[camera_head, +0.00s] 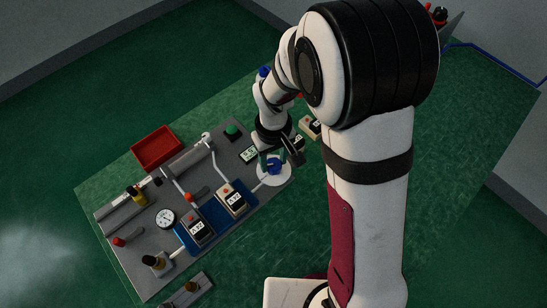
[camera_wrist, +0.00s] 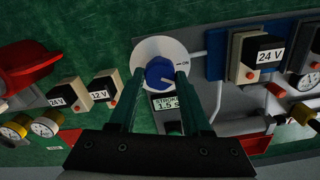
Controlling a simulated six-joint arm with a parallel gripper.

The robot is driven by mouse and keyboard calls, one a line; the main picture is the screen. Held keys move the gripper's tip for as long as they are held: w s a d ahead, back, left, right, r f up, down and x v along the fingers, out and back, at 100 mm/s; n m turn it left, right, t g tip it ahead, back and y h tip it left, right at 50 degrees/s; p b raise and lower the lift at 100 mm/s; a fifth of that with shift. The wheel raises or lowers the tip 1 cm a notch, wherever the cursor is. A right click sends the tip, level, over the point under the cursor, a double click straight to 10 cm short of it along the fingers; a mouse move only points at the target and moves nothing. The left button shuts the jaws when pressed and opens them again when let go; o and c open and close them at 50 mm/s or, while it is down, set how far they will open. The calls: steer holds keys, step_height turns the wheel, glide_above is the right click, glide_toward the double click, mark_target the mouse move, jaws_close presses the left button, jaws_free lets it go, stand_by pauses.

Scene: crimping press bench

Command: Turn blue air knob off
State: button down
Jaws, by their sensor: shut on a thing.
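The blue air knob (camera_wrist: 160,72) sits on a round white plate (camera_wrist: 149,48) with an "ON" mark at its right in the wrist view. In the head view the knob (camera_head: 274,167) shows on its white disc at the right end of the grey panel. My gripper (camera_wrist: 160,80) has its two dark green fingers on either side of the knob, shut on it. In the head view my gripper (camera_head: 269,160) reaches down onto the knob from above, and my wrist hides part of the panel behind it. I cannot tell the knob's exact pointing direction.
A small display (camera_head: 249,155) and a green button (camera_head: 232,131) sit close to the knob. Labelled modules (camera_head: 232,199) stand on a blue base. A gauge (camera_head: 165,218) and a red tray (camera_head: 156,147) lie farther left. Loose labelled blocks (camera_wrist: 103,88) stand near the gripper.

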mark_target(274, 164)
steer(key=m, duration=1.1)
steer(key=shift+s+m, duration=0.1)
steer(key=shift+m, duration=0.4)
stand_by(0.3)
steer(key=shift+c, duration=1.8)
jaws_free()
step_height(274, 164, up, 16)
